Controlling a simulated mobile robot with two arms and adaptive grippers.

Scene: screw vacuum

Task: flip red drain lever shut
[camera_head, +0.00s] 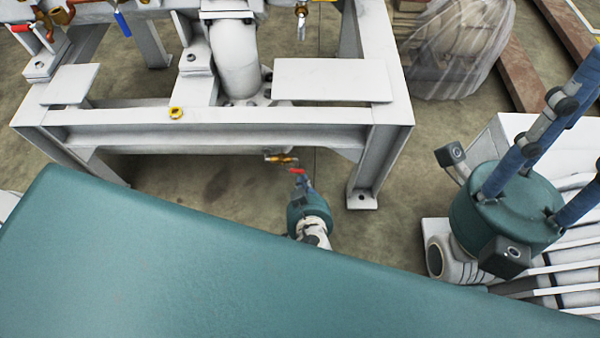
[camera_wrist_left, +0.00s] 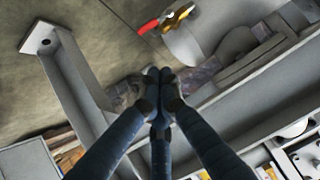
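The red drain lever (camera_head: 297,171) is on a brass valve (camera_head: 281,158) under the front beam of the white frame. The red lever (camera_wrist_left: 149,27) and brass valve (camera_wrist_left: 179,15) also show at the top of the left wrist view, beyond the fingertips. My left gripper (camera_head: 307,187) is just below the lever in the head view. In the left wrist view its dark fingertips (camera_wrist_left: 160,86) are together, with nothing seen between them. They look apart from the lever. My right gripper (camera_head: 530,150) is at the right of the head view, its fingertips outside the picture.
The white steel frame (camera_head: 225,117) stands over the valve, with a leg (camera_head: 378,165) to its right. A plastic-wrapped load (camera_head: 455,45) sits at the back right. Bare floor (camera_head: 215,190) shows beneath the frame.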

